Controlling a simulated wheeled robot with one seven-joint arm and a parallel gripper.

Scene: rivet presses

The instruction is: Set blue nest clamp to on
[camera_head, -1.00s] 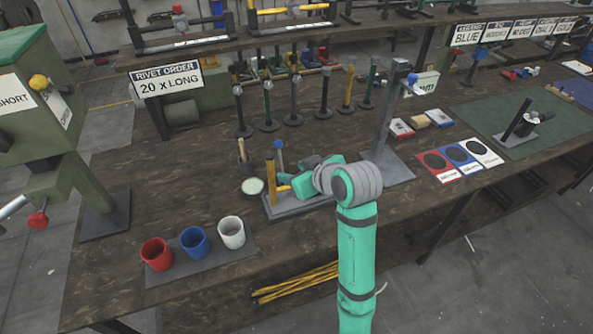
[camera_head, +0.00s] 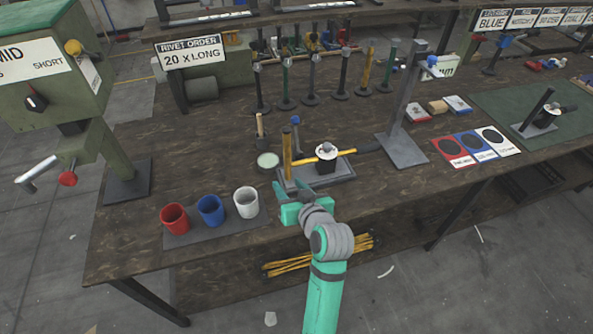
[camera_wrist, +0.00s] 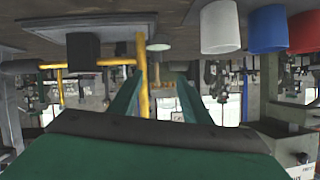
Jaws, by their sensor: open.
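My gripper (camera_head: 280,192) is open and empty at the front left of a grey-based fixture (camera_head: 340,177). The fixture carries an upright yellow post (camera_head: 287,150), a dark block with a pale top (camera_head: 326,160) and a horizontal yellow bar (camera_head: 352,154). A blue-topped post (camera_head: 295,124) stands just behind. No label here marks which part is the blue nest clamp. In the wrist view, which is upside down, the yellow post (camera_wrist: 142,82) appears between or just beyond the spread green fingers (camera_wrist: 162,82); contact cannot be told.
Red (camera_head: 174,218), blue (camera_head: 211,210) and white (camera_head: 246,202) cups stand at left on a grey mat. A tall grey stand (camera_head: 408,110) with a blue knob is at right. Several upright tools line the back. A green press (camera_head: 55,70) is at far left.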

